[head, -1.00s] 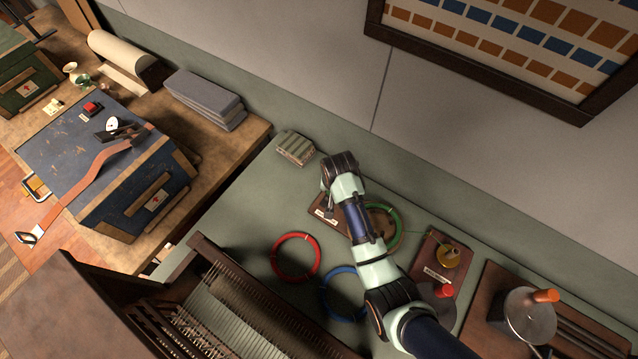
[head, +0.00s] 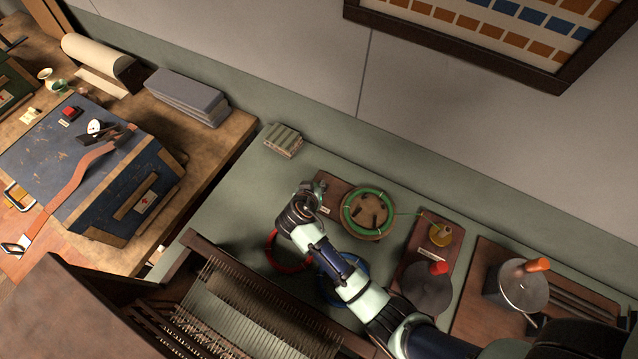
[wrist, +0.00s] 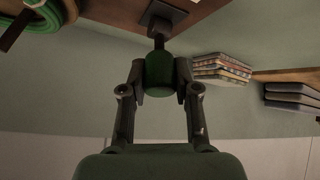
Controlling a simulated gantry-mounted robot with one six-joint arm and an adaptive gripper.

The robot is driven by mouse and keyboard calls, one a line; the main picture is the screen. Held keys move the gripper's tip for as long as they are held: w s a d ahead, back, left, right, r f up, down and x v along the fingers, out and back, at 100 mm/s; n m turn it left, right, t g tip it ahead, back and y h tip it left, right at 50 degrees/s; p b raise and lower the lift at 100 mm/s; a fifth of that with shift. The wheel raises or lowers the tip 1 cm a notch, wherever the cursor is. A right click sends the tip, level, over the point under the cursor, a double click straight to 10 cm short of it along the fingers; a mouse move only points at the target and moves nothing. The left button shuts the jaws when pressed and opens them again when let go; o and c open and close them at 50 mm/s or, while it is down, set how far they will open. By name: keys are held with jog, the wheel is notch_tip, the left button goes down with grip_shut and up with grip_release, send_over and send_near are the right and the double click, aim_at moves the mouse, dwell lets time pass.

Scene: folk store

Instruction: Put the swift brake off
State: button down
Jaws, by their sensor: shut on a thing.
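The swift (head: 345,192) is a brown board with a round wooden reel, at the back of the green bench in the head view. A green skein (head: 383,232) lies around the reel. My gripper (wrist: 160,76) is shut on a dark green knob (wrist: 160,62) on a thin stem in the wrist view. The stem rises from a dark square plate (wrist: 165,16) on the brown board, which I take to be the swift's brake. In the head view my gripper (head: 308,194) is at the board's left end and hides most of the brake.
A red skein (head: 290,267) and a blue skein (head: 350,264) lie near my arm, partly covered. A winder with a red knob (head: 438,268) and a pot with an orange handle (head: 520,288) stand to the right. A striped stack (head: 283,141) lies behind, left.

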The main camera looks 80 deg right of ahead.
jog(key=shift+r, duration=0.1)
jog(key=c, duration=0.8)
grip_release()
jog(key=shift+c, duration=0.2)
jog(key=v, duration=1.2)
